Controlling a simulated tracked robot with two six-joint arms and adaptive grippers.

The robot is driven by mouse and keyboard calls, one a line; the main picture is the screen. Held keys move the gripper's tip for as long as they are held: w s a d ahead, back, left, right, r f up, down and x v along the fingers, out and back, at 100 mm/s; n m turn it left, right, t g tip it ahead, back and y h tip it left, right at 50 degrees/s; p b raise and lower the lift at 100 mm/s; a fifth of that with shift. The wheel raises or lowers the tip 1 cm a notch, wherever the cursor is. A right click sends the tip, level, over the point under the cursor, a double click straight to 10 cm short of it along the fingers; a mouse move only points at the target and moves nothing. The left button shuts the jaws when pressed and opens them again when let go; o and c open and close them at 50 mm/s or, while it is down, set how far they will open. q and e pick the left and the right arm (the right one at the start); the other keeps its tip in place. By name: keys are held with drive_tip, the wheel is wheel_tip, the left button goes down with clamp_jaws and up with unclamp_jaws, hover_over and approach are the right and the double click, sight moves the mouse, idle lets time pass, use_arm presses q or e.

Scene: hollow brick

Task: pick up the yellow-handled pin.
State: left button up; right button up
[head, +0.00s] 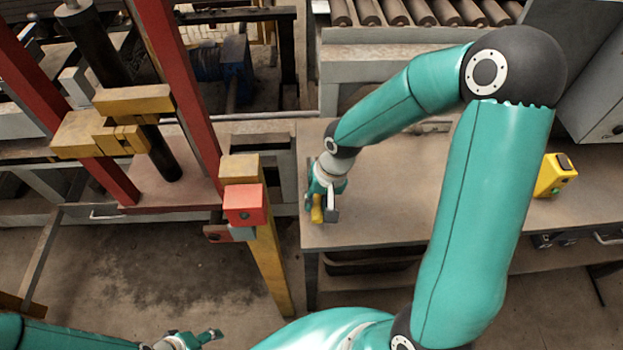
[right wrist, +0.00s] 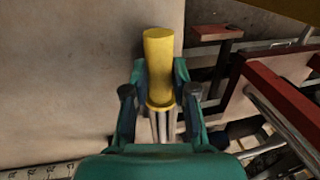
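The yellow-handled pin (right wrist: 159,65) shows in the right wrist view, its yellow cylinder handle between the two teal fingers of my right gripper (right wrist: 160,85). The fingers lie close against both sides of the handle. Grey rod-like metal shows below the handle, partly hidden by the gripper. In the head view the yellow handle (head: 317,208) shows at the right gripper (head: 323,203), over the table's left front corner. Whether the pin touches the tabletop is hard to tell. My left gripper (head: 208,338) is at the bottom edge, partly cut off, away from the pin.
The brown tabletop (head: 400,205) is mostly bare. A yellow box with a dark top (head: 555,175) stands at its right. A red and yellow frame post (head: 245,205) stands left of the table. Rollers (head: 420,12) run along the back.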

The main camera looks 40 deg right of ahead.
clamp_jaws()
drive_tip(key=shift+r, duration=0.1)
